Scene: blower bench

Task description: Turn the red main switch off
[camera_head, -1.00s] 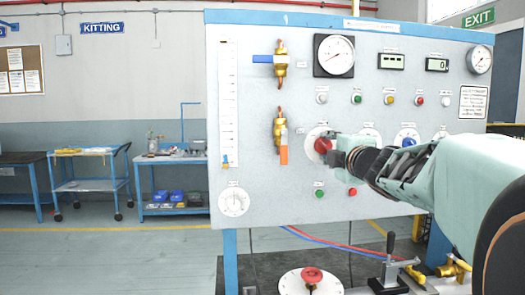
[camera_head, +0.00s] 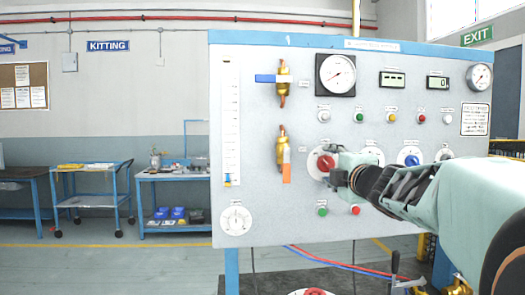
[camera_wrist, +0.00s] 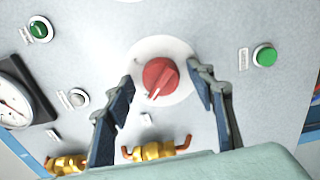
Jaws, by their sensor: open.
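The red main switch (camera_head: 325,162) is a round red knob on a white disc, in the middle of the grey panel (camera_head: 270,205). In the wrist view the red knob (camera_wrist: 160,77) shows a white mark pointing to the lower left. My gripper (camera_wrist: 164,73) is open, with one finger on each side of the knob and a gap visible on both sides. In the head view my gripper (camera_head: 335,178) is at the lower right of the switch and hides part of its disc.
A blue knob (camera_head: 411,159) sits to the right on the panel. A green button (camera_head: 322,210) and a red button (camera_head: 355,210) are below the switch. A brass valve with an orange handle (camera_head: 286,165) is to its left. Gauges and small lamps line the top.

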